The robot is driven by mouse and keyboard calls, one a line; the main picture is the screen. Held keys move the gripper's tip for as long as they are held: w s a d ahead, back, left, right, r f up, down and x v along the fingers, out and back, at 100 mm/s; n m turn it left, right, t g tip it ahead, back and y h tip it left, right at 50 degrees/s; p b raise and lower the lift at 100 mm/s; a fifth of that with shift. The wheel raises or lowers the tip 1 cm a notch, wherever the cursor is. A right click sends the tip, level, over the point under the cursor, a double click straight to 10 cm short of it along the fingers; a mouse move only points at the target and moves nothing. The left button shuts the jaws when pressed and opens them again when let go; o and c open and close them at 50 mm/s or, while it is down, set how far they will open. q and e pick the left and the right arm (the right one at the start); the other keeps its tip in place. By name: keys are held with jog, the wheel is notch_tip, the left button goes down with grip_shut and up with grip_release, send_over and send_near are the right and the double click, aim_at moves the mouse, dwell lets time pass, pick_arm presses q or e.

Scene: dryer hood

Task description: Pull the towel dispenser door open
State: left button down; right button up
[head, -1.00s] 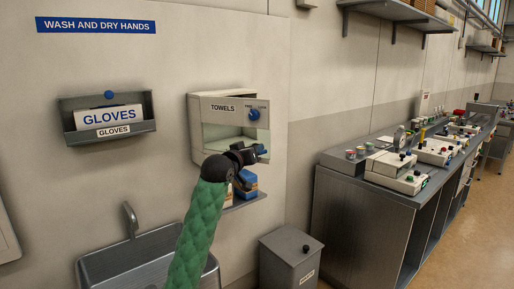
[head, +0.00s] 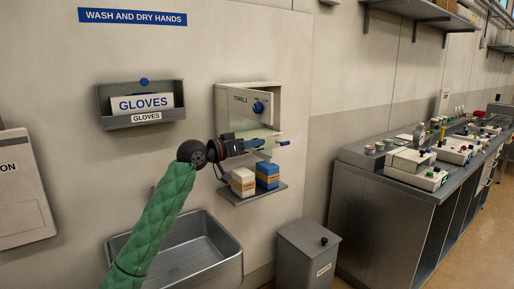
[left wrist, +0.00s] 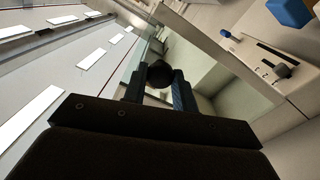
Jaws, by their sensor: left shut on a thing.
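The towel dispenser (head: 222,112), a pale box lettered TOWELS with a blue knob (head: 258,107), is on the wall. My left gripper (head: 268,145), on the green-sleeved arm, is in front of its lower part. In the left wrist view my left gripper (left wrist: 159,86) is shut on a dark rounded handle (left wrist: 160,72). A greenish clear pane edge shows beside it, and a pale box-like space (left wrist: 212,62) lies to the right. The gripper hides the lower front of the dispenser, so I cannot tell how far the door stands open. My right gripper is not in view.
A gloves holder (head: 140,118) hangs to the left. A sink (head: 175,255) and a waste bin (head: 308,250) are below. A counter (head: 385,200) stands right.

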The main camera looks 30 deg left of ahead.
pick_arm(q)
jog(key=shift+s+a, duration=0.2)
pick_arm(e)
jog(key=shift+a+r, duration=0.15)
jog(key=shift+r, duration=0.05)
pick_arm(q)
jog(key=c, duration=1.1)
grip_release()
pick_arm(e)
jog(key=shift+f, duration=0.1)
pick_arm(q)
jog(key=shift+b+v, duration=1.35)
jog(key=shift+v, duration=2.5)
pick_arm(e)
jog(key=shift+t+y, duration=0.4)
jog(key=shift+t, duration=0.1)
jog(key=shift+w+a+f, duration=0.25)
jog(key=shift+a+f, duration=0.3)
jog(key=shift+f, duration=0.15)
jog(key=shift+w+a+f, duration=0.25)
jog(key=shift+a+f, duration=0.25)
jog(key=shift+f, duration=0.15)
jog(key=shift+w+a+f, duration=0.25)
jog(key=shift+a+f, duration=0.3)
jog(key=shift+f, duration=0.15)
pick_arm(q)
jog(key=shift+a, duration=0.1)
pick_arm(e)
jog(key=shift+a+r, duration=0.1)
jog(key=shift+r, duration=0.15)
